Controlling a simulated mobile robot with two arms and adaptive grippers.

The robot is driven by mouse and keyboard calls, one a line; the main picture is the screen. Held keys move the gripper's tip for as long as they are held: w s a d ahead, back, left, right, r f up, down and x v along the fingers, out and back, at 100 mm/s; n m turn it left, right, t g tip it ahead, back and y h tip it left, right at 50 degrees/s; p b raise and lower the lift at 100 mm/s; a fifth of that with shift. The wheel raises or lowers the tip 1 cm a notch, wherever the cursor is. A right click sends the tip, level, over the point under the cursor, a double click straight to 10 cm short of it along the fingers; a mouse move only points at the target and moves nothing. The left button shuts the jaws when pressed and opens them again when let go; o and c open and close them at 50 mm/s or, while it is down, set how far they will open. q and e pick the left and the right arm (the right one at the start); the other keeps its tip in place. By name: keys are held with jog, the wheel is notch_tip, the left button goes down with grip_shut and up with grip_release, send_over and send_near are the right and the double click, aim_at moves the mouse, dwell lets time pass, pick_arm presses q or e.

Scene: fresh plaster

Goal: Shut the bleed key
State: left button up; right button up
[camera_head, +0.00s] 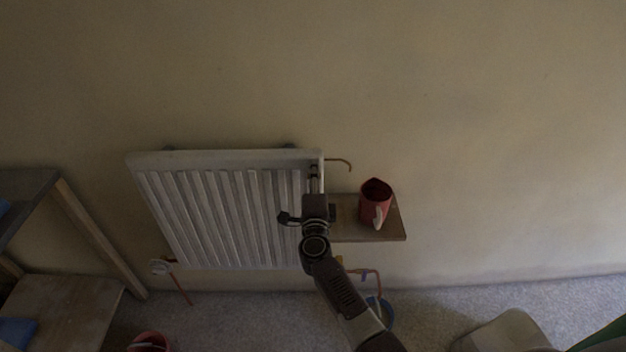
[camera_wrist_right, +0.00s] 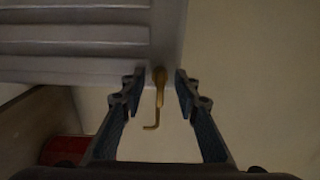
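The brass bleed key (camera_head: 340,161) sticks out to the right from the upper right end of the white radiator (camera_head: 225,158), its tip bent down. In the right wrist view the brass key (camera_wrist_right: 158,100) shows between the fingers, its root at the edge of the radiator (camera_wrist_right: 75,42) and its far end bent to the left. My right gripper (camera_head: 314,170) is at the radiator's upper right end, just left of the key's free end. In the wrist view the gripper (camera_wrist_right: 160,76) is open, with a gap on both sides of the key. My left gripper is not in view.
A blue bucket (camera_head: 387,313) is partly hidden below. A red bucket (camera_head: 148,342) and a wooden rack (camera_head: 95,235) are at left. The wall at upper right is clear.

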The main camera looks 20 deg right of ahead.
grip_shut()
